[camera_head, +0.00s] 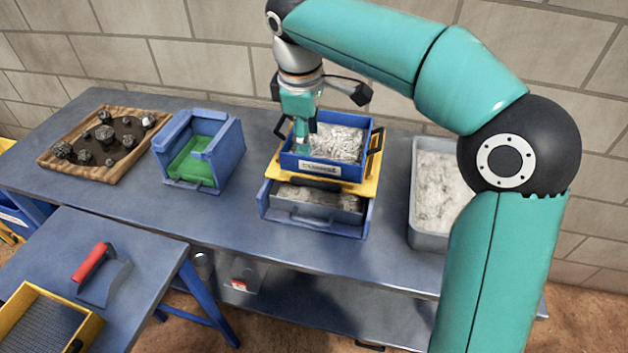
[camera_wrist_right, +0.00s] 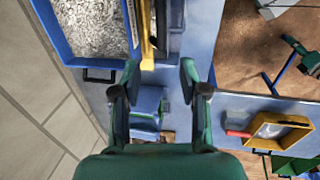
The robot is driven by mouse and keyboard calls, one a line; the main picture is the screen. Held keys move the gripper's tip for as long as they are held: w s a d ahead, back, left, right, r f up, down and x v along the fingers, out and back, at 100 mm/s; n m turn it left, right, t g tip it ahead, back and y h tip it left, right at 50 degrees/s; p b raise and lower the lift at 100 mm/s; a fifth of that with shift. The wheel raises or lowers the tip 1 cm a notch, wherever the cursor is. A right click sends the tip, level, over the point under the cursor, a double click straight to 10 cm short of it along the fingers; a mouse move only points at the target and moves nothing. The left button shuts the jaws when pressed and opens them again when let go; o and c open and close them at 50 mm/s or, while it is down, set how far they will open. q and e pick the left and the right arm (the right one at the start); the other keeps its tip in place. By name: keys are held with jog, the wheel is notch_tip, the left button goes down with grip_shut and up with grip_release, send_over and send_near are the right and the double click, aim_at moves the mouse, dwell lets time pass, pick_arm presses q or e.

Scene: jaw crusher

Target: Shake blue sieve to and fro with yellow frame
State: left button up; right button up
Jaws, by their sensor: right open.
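The blue sieve (camera_head: 303,162) is filled with grey crushed stone and has a label on its front and dark handles on its sides. It sits on the yellow frame (camera_head: 340,184) on the bench. My right gripper (camera_head: 304,138) points down at the sieve's left side and partly hides it there. In the right wrist view its fingers (camera_wrist_right: 160,76) are apart with nothing gripped between them. That view also shows the sieve's rim (camera_wrist_right: 51,35), a dark handle beside the left finger, and part of the yellow frame (camera_wrist_right: 147,42). My left gripper is not in view.
Below the frame is a blue housing with a grey tray (camera_head: 312,211). A blue box with green inside (camera_head: 196,160) and a wooden tray of rocks (camera_head: 119,177) stand left. A grey bin (camera_head: 424,238) stands right. A yellow-framed sieve (camera_head: 88,328) and red-handled scoop (camera_head: 92,262) lie on the front table.

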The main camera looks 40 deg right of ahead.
aim_at(314, 182)
jog(key=f, duration=0.4)
jog(key=d+f, duration=0.1)
jog(key=f, duration=0.4)
jog(key=w+d+f+b, duration=0.1)
jog(key=f, duration=0.4)
jog(key=shift+d+f, duration=0.2)
jog(key=shift+d, duration=0.05)
grip_shut()
